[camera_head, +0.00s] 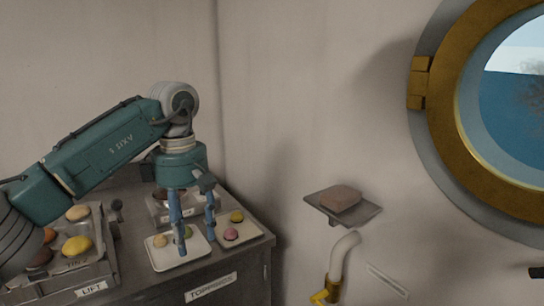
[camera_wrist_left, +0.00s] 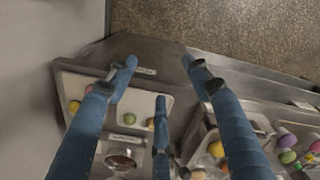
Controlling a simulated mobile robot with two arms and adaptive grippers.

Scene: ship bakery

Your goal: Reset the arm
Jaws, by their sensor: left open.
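My left arm comes in from the left in the head view, its wrist bent downward. My left gripper (camera_head: 196,228) is open above the counter (camera_head: 262,240), its blue fingers pointing down over a white tray (camera_head: 165,258). The tray holds small round pieces, one pale and one green. In the left wrist view the gripper (camera_wrist_left: 155,78) shows spread blue fingers with nothing between them. My right gripper is in neither view.
A second white tray (camera_head: 247,232) holds a pink and a yellow piece. A raised bin with several coloured buns stands at left, behind the "LIFT" label (camera_head: 93,288). A small wall shelf (camera_head: 364,211) holds a brown block (camera_head: 340,198), above a curved pipe (camera_head: 343,252). A brass porthole (camera_head: 445,100) is at right.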

